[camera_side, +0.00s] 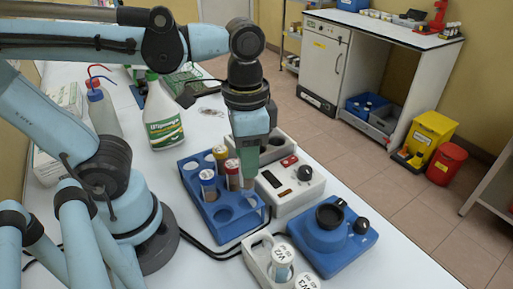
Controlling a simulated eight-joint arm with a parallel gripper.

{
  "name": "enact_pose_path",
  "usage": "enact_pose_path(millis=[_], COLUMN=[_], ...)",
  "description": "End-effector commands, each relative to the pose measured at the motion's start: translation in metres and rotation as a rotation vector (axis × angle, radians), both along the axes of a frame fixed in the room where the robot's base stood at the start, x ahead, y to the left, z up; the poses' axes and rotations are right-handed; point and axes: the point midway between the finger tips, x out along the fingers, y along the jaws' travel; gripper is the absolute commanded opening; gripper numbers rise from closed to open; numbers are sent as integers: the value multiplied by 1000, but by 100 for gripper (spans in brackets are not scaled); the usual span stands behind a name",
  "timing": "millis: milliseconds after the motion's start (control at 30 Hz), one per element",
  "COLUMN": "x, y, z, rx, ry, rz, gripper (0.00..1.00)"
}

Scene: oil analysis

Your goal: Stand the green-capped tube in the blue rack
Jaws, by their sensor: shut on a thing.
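The blue rack (228,231) stands on the white table in the middle of the view. My gripper (250,178) points down over the rack's right side and is shut on a tube. I take this to be the green-capped tube (252,197); its cap is mostly hidden by the fingers. Its lower end is at the rack's front right holes; I cannot tell whether it is in a hole.
A white instrument (300,190) with a red button stands close to the rack's right. A blue device (325,240) with a black cup and a white holder (258,262) with labelled vials stand in front. A spray bottle (163,120) and a wash bottle (104,112) stand behind left.

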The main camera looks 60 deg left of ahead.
Motion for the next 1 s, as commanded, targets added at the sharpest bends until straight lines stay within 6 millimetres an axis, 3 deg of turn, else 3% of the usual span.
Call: enact_pose_path(millis=[700,1000], x=[0,0], y=[0,0], z=[-64,-77], rx=[-1,0], ry=[0,0], rz=[0,0], gripper=[5,5])
